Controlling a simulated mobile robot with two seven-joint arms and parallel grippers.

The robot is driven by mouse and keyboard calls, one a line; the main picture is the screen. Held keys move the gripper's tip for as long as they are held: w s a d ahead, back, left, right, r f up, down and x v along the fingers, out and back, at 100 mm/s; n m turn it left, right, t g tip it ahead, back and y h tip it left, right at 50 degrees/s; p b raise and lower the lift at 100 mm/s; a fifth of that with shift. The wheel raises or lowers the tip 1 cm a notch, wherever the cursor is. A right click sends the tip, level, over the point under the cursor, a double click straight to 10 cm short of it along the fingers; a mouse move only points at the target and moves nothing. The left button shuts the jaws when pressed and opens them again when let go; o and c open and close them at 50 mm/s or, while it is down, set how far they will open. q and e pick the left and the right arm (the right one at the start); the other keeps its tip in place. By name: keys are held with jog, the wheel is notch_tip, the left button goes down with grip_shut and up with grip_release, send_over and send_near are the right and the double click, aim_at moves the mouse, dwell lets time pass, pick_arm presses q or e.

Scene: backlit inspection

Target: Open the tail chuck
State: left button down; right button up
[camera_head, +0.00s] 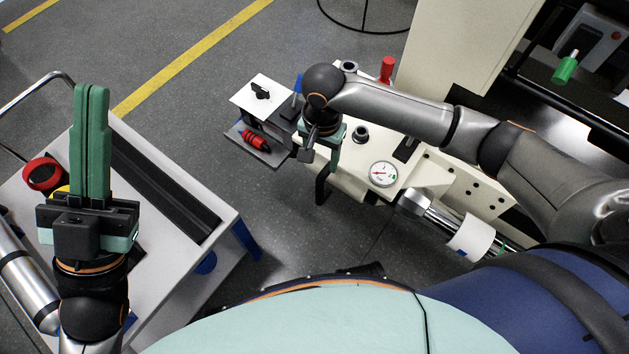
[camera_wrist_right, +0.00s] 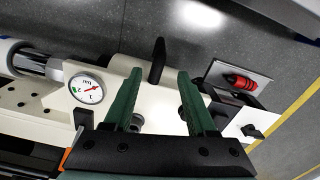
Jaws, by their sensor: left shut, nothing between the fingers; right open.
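A cream machine (camera_head: 355,175) carries a round dial gauge (camera_head: 383,174) with a red needle. The dial also shows in the right wrist view (camera_wrist_right: 87,88). A shiny metal cylinder (camera_head: 414,201) with a white sleeve (camera_head: 471,238) lies beside it; I cannot tell which part is the tail chuck. A black lever (camera_wrist_right: 157,60) sticks out from the machine's edge; it also shows in the head view (camera_head: 322,185). My right gripper (camera_head: 321,140) is open and empty above the machine's end, the lever beyond its fingers. My left gripper (camera_head: 92,92) is shut, empty, pointing up.
A small plate with a black knob (camera_head: 261,92) and a tray with a red object (camera_head: 256,139) adjoin the machine's end. A red post (camera_head: 387,69) stands behind. Open floor lies between.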

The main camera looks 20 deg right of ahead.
aim_at(320, 180)
notch_tip(320, 180, down, 12)
jog(key=b, duration=0.6)
jog(key=shift+r, duration=0.15)
pick_arm(q)
notch_tip(320, 180, down, 7)
jog(key=shift+w+d, duration=0.15)
jog(key=shift+d, duration=0.2)
pick_arm(e)
grip_shut()
dwell(0.3)
